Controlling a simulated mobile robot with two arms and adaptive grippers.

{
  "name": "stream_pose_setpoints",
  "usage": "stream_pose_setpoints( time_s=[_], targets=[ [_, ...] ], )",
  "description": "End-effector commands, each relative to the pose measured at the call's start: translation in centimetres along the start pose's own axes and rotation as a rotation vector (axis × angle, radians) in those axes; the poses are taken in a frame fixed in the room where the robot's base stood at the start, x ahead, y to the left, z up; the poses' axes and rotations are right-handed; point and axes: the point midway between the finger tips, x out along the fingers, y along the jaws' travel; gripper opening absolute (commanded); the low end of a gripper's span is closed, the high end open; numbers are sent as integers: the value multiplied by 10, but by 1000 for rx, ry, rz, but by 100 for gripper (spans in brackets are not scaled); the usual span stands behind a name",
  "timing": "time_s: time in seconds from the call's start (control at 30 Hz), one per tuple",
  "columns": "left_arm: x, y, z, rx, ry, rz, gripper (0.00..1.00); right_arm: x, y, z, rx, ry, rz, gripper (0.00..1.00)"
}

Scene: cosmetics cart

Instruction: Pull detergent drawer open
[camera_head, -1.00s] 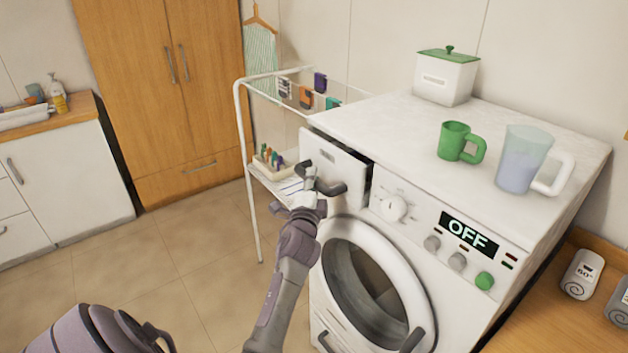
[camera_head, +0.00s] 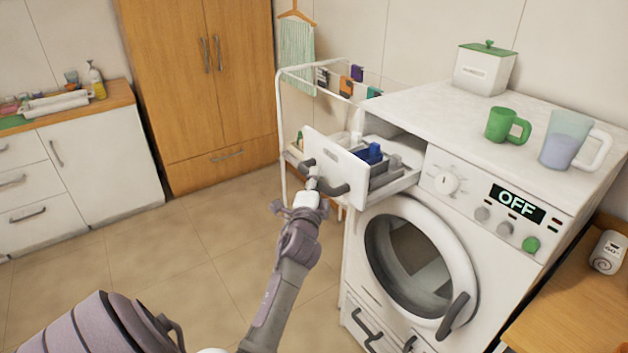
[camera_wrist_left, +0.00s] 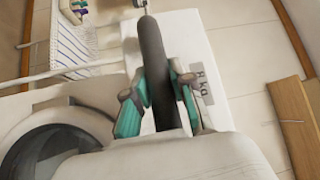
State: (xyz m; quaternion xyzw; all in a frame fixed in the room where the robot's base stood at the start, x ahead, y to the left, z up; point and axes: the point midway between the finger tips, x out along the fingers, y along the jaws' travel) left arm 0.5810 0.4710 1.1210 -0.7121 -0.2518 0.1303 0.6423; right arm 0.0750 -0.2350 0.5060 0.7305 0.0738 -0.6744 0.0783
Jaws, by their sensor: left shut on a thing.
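The detergent drawer (camera_head: 337,166) stands pulled out from the upper left of the washing machine (camera_head: 470,200), its compartments showing with a blue insert (camera_head: 369,153) inside. Its dark bar handle (camera_head: 335,188) runs along the white front. My left gripper (camera_head: 314,184) is shut on this handle. In the left wrist view the dark handle (camera_wrist_left: 153,65) passes between the two teal-padded fingers of my gripper (camera_wrist_left: 160,100), and the white drawer front lies behind it. My right gripper is not in view.
A green mug (camera_head: 503,125) and a clear pitcher (camera_head: 566,140) stand on the machine top, with a white lidded box (camera_head: 484,70) behind. A drying rack (camera_head: 281,120) stands close left of the drawer. The round door (camera_head: 415,250) is below. Tiled floor at left is open.

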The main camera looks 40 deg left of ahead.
Motion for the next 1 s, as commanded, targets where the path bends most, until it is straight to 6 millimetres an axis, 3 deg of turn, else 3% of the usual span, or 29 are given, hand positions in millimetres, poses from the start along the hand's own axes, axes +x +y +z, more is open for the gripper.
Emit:
stream_pose_setpoints(
  time_s=[0.2, 0.23, 0.37, 0.77, 1.0],
  targets=[
    [0, 0, 0, 2, 0, 1, 0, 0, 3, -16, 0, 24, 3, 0],
    [0, 0, 0, 2, 1, 1, 27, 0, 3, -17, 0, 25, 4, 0],
    [0, 0, 0, 2, 1, 1, 48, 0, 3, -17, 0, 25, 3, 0],
    [-6, 1, 0, 2, 1, 1, 50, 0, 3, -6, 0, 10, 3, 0],
    [-50, 2, 0, 1, 0, 4, 50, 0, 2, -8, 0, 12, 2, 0]
  ],
)
